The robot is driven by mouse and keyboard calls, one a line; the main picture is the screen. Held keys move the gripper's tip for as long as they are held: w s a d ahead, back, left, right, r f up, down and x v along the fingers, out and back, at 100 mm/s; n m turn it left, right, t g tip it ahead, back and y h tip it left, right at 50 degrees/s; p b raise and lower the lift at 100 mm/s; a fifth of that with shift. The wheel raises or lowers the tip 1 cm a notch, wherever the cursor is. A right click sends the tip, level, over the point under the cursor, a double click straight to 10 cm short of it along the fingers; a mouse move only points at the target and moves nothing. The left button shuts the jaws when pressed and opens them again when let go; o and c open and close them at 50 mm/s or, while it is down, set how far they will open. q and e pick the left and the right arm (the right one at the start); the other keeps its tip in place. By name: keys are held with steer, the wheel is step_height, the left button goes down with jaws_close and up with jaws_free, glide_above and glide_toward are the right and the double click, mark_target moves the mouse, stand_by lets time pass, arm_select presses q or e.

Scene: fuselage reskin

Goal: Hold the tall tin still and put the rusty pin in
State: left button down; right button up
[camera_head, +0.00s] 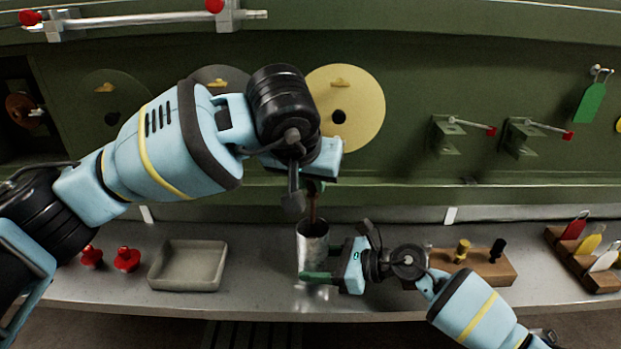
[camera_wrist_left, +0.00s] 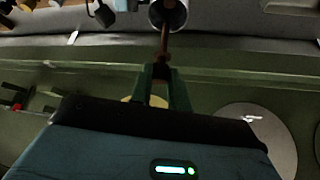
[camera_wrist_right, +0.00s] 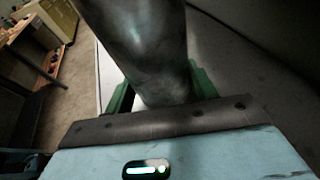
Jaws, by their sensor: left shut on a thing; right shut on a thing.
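The tall tin (camera_head: 313,246) is a grey metal cylinder standing upright on the shelf; it fills the top of the right wrist view (camera_wrist_right: 140,45). My right gripper (camera_head: 318,277) is shut on the tin low on its side, with green fingers either side of it. The rusty pin (camera_head: 313,208) is thin and brown. My left gripper (camera_head: 314,188) is shut on the pin's upper end, above the tin. In the left wrist view the pin (camera_wrist_left: 164,42) points to the tin's mouth (camera_wrist_left: 168,14). I cannot tell whether its tip is inside the rim.
An empty grey tray (camera_head: 188,267) and red knobs (camera_head: 127,259) are left of the tin. A wooden block (camera_head: 478,264) with two pegs and a rack of coloured tags (camera_head: 585,262) are right. The green panel (camera_head: 440,80) with brackets rises behind.

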mark_target(312, 206)
arm_select(q)
steer(key=shift+f, duration=0.15)
steer(key=shift+f, duration=2.5)
steer(key=c, duration=1.3)
jaws_free()
steer(key=shift+o, duration=0.2)
steer(key=shift+r, duration=0.25)
step_height(312, 206, up, 8)
steer(key=shift+f, duration=0.1)
arm_select(e)
steer(key=o, duration=0.8)
